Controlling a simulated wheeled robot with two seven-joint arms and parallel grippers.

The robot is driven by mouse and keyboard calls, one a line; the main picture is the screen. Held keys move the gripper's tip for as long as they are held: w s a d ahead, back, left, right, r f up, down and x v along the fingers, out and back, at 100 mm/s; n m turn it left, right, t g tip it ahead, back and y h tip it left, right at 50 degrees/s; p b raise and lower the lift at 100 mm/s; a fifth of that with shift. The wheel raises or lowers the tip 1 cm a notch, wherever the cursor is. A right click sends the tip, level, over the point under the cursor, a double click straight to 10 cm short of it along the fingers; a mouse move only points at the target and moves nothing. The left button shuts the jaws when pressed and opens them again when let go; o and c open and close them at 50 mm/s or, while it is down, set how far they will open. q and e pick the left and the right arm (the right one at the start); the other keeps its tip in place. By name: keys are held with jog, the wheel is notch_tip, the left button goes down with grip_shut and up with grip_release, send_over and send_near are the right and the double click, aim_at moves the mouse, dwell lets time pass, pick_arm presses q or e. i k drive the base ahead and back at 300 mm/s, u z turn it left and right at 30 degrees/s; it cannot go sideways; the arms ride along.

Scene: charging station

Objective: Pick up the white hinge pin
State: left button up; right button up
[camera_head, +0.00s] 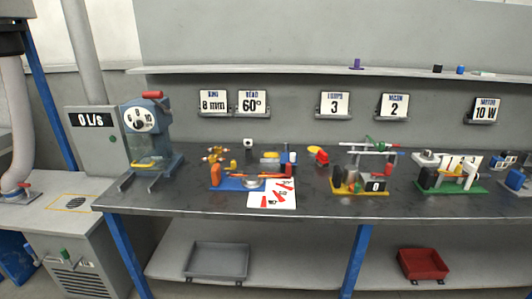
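I cannot surely pick out a white hinge pin at this size. Small pale parts show among the fixtures on the dark workbench (215,197). A small white block with a dark spot (248,143) is at the back of the bench. Another small pale piece (483,73) lies on the wall shelf near its right end. A fixture with a blue base (225,184) holds several small coloured parts, and a fixture with a yellow base (345,189) stands to its right. Neither of my grippers is in view.
A blue-grey machine with a dial (152,132) stands at the bench's left end. A green-based fixture (470,187) is at the right. A grey tray (218,261) and a red tray (423,264) are on the lower shelf. The bench's front strip is mostly clear.

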aim_at(248, 143)
jog(key=z, duration=0.05)
jog(key=i, duration=1.2)
jog(key=z, duration=0.5)
